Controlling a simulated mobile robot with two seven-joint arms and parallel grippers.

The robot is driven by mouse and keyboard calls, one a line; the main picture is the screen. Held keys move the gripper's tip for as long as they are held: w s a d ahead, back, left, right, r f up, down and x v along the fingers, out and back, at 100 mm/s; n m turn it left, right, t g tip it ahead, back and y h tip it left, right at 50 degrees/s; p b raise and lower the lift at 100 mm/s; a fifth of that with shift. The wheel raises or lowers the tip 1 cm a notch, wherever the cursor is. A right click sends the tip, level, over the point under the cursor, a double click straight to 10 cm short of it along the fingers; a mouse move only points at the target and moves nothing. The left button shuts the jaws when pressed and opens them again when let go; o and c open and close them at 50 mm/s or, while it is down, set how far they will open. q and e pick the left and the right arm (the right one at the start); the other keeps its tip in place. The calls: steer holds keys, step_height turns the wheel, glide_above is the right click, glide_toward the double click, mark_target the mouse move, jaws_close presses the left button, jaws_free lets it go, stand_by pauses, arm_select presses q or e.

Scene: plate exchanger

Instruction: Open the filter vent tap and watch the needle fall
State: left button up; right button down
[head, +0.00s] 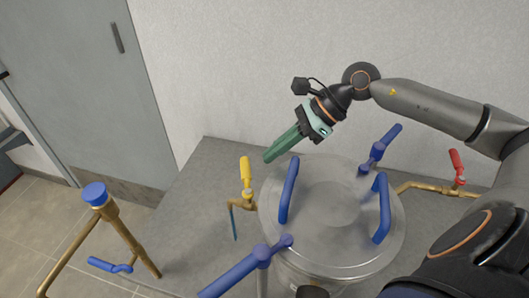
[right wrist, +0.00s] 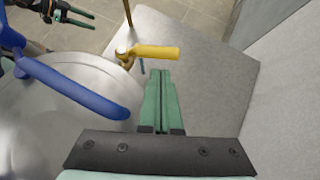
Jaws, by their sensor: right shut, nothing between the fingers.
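A tap with a yellow handle (head: 246,172) sits on a brass pipe beside the steel vessel; the handle points up in the head view. It also shows in the right wrist view (right wrist: 157,52), just beyond my fingertips. My right gripper (head: 267,157) is shut and empty, its green fingers pointing down-left close to the handle; I cannot tell whether they touch it. In the right wrist view my left gripper (right wrist: 92,20) appears at the top left, its fingers apart and empty. No gauge needle is readable.
The steel vessel (head: 335,195) has blue lid handles (head: 289,190). A red-handled tap (head: 456,166) is at the right. Brass pipework with a blue cap (head: 94,194) and a blue lever (head: 108,265) stands at the left. The grey bench (head: 205,200) is bare around the yellow tap.

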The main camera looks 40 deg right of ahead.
mark_target(246, 175)
steer(key=shift+x, duration=1.4)
